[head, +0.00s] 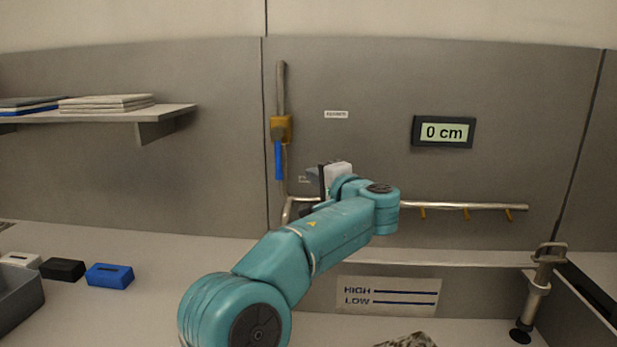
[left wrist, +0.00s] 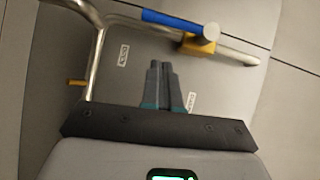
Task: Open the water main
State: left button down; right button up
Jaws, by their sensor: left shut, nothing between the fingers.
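The water main valve has a yellow body (head: 281,129) on a vertical metal pipe (head: 281,85) at the back wall. Its blue lever (head: 278,160) hangs straight down, in line with the pipe. In the left wrist view the lever (left wrist: 172,20) and the yellow body (left wrist: 198,44) show at the top. My left gripper (head: 311,177) is to the right of the lever's lower end, apart from it. In the left wrist view its fingers (left wrist: 164,68) are shut and empty. My right gripper is in neither view.
A pipe with yellow outlets (head: 465,207) runs right along the wall. A display (head: 443,132) reads 0 cm. A HIGH/LOW sign (head: 388,296) is below, with a metal tap (head: 541,280) at the right. A shelf (head: 165,116) and blue block (head: 109,276) are at left.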

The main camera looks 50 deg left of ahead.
pick_arm(q)
jog(key=v, duration=0.3)
jog(key=shift+w+d+f, duration=0.1)
jog(key=shift+d, duration=0.3)
